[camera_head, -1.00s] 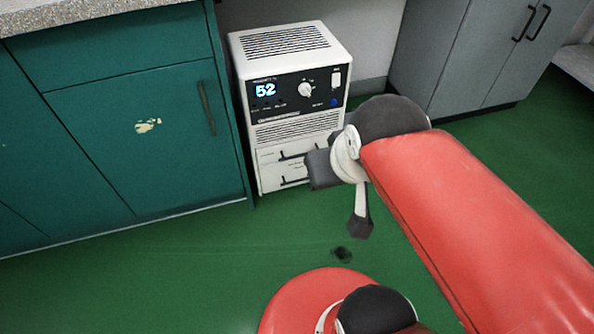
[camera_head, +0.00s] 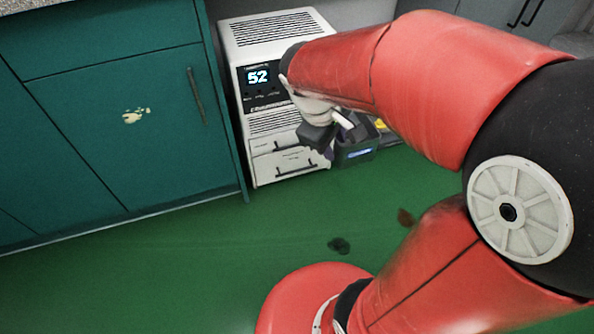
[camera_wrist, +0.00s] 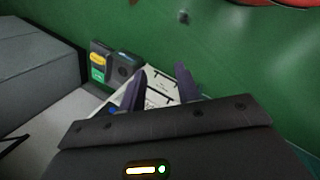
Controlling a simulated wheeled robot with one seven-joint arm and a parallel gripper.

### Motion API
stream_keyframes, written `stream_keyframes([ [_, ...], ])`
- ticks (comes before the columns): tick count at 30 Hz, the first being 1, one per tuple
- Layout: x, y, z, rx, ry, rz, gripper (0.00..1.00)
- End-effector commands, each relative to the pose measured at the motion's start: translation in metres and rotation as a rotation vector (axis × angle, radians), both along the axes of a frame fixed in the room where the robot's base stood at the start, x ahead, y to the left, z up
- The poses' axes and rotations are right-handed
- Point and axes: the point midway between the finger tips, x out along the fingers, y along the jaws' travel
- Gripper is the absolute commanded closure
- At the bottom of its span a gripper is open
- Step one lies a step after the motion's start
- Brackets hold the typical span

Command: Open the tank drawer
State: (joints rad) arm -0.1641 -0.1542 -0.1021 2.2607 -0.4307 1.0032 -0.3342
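A white dehumidifier (camera_head: 268,30) with a lit "52" display stands beside the teal cabinet in the head view. Low on its front are two white drawer fronts with dark bar handles, an upper one (camera_head: 264,161) and a lower one (camera_head: 262,179). Both look closed; which is the tank drawer I cannot tell. My gripper (camera_head: 330,150) is near the right side of these drawers, partly covering the machine's front. In the wrist view its two dark fingers (camera_wrist: 160,68) are apart, with part of the white front and dark handles showing between and beyond them. Nothing is held.
Grey cabinets (camera_head: 535,12) are at the back right. Green floor (camera_head: 200,235) in front is clear apart from dark spots.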

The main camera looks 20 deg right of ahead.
Motion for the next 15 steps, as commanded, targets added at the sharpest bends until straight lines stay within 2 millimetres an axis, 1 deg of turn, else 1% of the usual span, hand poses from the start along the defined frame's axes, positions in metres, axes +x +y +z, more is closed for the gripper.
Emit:
stream_keyframes([
  [1,0.014,-0.004,-0.021,-0.058,0.073,0.065,0.67],
  [8,0.074,-0.024,-0.089,-0.338,0.388,0.391,0.67],
  [14,0.124,-0.032,-0.155,-0.588,0.683,0.68,0.67],
  [15,0.134,-0.032,-0.17,-0.638,0.745,0.737,0.67],
])
